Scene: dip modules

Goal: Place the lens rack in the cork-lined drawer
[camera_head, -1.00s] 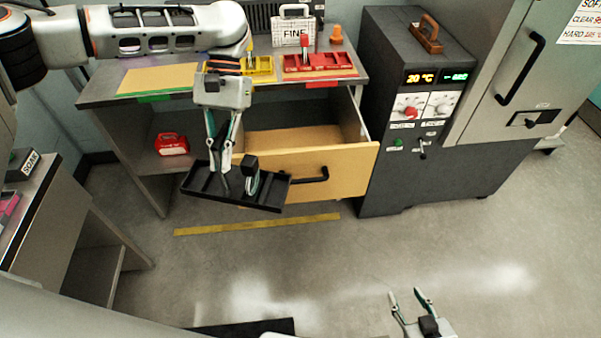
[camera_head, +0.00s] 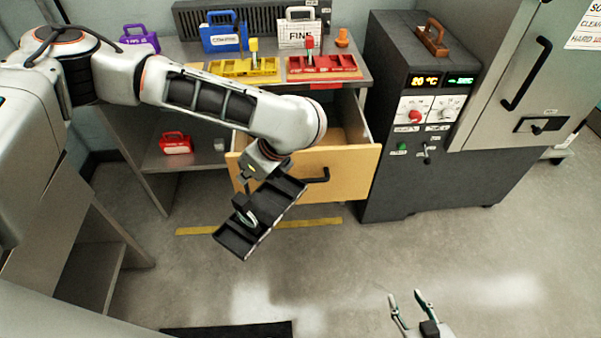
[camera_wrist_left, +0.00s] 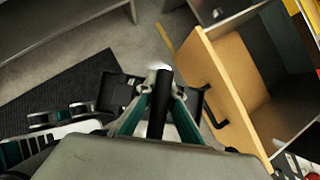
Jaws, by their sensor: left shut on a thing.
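The lens rack (camera_head: 281,198) is a black tray with several compartments and an upright black handle. My left gripper (camera_head: 243,200) is shut on the rack's handle and holds the rack tilted in the air, in front of the drawer. In the left wrist view my left gripper (camera_wrist_left: 158,115) grips the dark handle, and part of the rack (camera_wrist_left: 118,90) shows behind the fingers. The drawer (camera_head: 350,165) is pulled open, with a wooden front and black pull. Its inside is partly hidden by my left arm. My right gripper (camera_head: 410,308) is open and empty at the bottom of the head view.
Yellow (camera_head: 245,67) and red (camera_head: 322,65) racks stand on the bench above the drawer, with blue (camera_head: 222,38) and white cases behind. A dark oven cabinet (camera_head: 405,170) stands right of the drawer. The floor in front is clear, with a yellow strip (camera_head: 310,223).

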